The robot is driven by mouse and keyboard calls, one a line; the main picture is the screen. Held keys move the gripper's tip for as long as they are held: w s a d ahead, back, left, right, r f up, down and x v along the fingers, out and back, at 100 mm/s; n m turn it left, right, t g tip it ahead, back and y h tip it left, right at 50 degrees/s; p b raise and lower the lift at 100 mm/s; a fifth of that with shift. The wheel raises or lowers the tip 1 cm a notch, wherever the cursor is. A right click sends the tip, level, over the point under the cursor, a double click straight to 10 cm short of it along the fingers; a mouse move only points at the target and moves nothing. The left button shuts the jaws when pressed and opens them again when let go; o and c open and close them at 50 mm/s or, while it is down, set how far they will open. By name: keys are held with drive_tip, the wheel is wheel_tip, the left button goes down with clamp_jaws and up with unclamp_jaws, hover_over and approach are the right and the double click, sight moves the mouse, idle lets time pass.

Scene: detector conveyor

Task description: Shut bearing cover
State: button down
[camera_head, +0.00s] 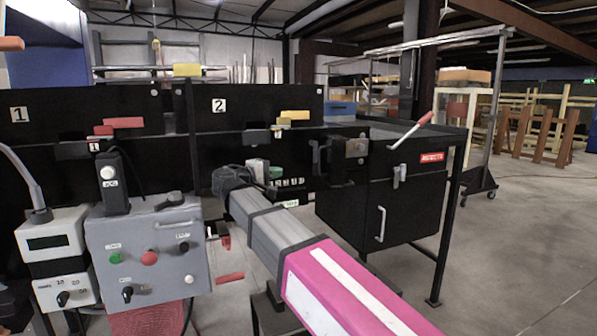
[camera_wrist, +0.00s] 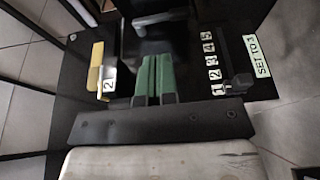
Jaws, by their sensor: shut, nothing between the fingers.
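My gripper shows in the wrist view as two green-padded fingers (camera_wrist: 155,76), side by side and shut with nothing between them. In the head view my gripper (camera_head: 274,173) is at the far end of my arm, low in front of the station marked 2. No part is clearly readable as the bearing cover. A dark block (camera_wrist: 158,20) lies just beyond the fingertips in the wrist view; I cannot tell whether they touch it. A yellow piece (camera_wrist: 95,66) with a 2 tag is left of the fingers.
A numbered scale (camera_wrist: 211,62) with a "SET TO 3" label (camera_wrist: 257,56) is right of the fingers. A grey control box (camera_head: 150,255) stands at left. A black cabinet (camera_head: 365,215) with a red-handled lever (camera_head: 411,131) stands at right. Open floor (camera_head: 530,225) lies beyond it.

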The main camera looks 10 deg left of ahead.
approach(328, 157)
drive_tip(key=w+a+f, duration=0.3)
drive_tip(key=w, duration=0.1)
drive_tip(key=shift+d, duration=1.7)
